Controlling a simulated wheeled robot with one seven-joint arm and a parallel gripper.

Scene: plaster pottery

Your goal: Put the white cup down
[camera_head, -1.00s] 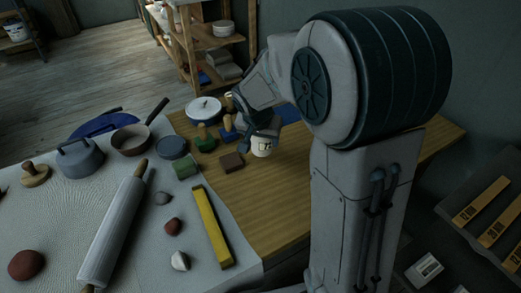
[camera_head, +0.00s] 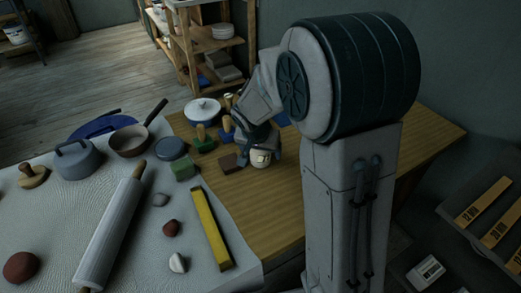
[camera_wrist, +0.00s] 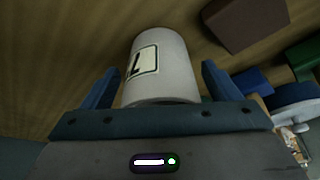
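The white cup (camera_head: 261,158), with a dark mark on a pale label, is low over the wooden table near its middle. In the wrist view, the cup (camera_wrist: 165,75) sits between the two blue fingers of my gripper (camera_wrist: 162,85), close to both. My gripper (camera_head: 258,143) points down at the cup and appears shut on it. I cannot tell whether the cup's base touches the table.
A brown block (camera_head: 229,162) lies just left of the cup, with green-based and blue-based stamps behind it. A white lidded pot (camera_head: 203,110) stands farther back. A yellow bar (camera_head: 211,230) lies in front. The wood right and front of the cup is clear.

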